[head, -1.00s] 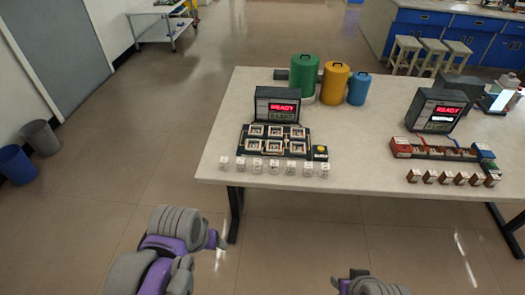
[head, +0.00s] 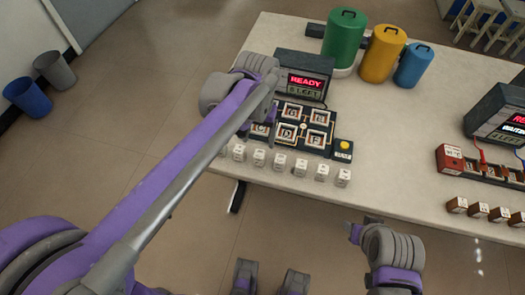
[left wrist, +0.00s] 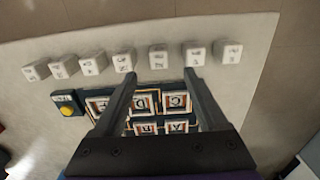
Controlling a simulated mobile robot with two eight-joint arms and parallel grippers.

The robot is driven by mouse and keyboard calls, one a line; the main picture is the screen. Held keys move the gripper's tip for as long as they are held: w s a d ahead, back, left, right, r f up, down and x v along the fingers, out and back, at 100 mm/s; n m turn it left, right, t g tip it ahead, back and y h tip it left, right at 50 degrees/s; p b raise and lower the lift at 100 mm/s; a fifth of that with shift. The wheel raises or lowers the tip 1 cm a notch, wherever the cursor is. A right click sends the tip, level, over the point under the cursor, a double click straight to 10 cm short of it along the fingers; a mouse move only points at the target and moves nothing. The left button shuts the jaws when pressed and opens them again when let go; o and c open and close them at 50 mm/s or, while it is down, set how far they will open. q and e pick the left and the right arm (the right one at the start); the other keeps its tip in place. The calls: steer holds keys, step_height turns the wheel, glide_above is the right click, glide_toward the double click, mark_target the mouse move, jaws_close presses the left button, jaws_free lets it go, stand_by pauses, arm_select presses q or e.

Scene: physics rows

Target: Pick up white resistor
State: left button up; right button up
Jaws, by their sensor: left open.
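A row of several small white blocks (head: 280,161) with dark markings stands along the table's front edge; the row also shows in the left wrist view (left wrist: 158,57). I cannot tell from the markings which is the white resistor. My left gripper is over the dark board behind the row. In the left wrist view the left gripper (left wrist: 160,78) is open and empty, its two fingertips apart and pointing toward the row. In the head view my left arm hides its fingertips and part of the board. My right gripper (head: 357,230) is in front of the table; its jaws are unclear.
The dark socket board (head: 300,122) lies behind the blocks, with a yellow-button box (head: 343,148) at its right and a READY display (head: 304,78) behind. Green, yellow and blue canisters (head: 380,55) stand farther back. Brown blocks (head: 479,209) are at right.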

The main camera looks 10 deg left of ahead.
mark_target(260, 154)
arm_select(q)
step_height(260, 154, down, 3)
steer(key=shift+s+r, duration=0.15)
steer(key=shift+r, duration=0.05)
steer(key=shift+w+d+f+b, duration=0.1)
steer(key=shift+w+f+b, duration=0.1)
steer(key=shift+f, duration=1.3)
steer(key=shift+w+f+b, duration=0.1)
steer(key=shift+f+b, duration=0.1)
steer(key=shift+f, duration=1.3)
jaws_close()
